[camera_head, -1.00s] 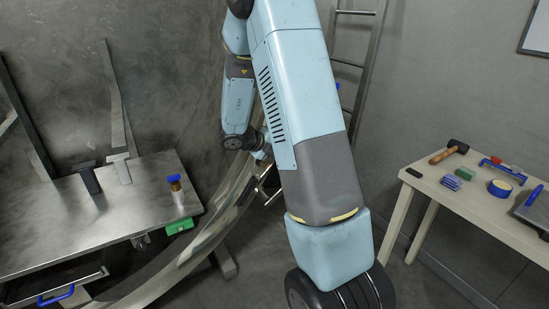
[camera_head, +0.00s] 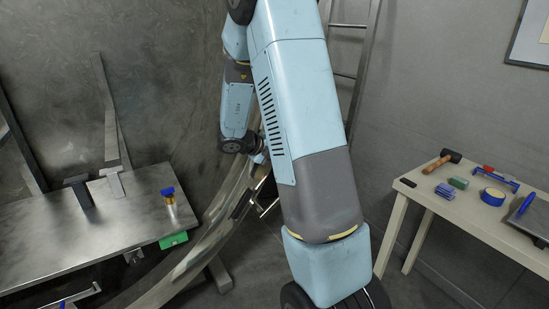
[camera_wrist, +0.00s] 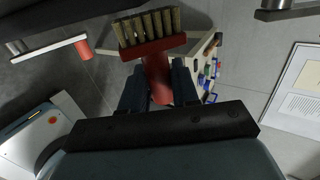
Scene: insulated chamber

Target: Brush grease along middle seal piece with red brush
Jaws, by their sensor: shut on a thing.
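In the wrist view, my gripper (camera_wrist: 159,72) is shut on the handle of a red brush (camera_wrist: 152,48). Its pale bristles point to the top of the picture and touch nothing that I can see. In the head view, my arm hides the gripper's fingers and the brush. A long curved grey rim (camera_head: 204,248) with pale streaks runs from the bottom left up behind my arm. I cannot tell which part of it is the middle seal piece. A small amber container with a blue top (camera_head: 169,195) stands on the left metal table (camera_head: 60,238); its contents are hidden.
A pale table (camera_head: 428,194) at the right bears a hammer (camera_head: 441,161), blue tape (camera_head: 492,197), a green block (camera_head: 458,183) and other tools. A ladder (camera_head: 354,75) stands behind my arm. Floor shows between the tables.

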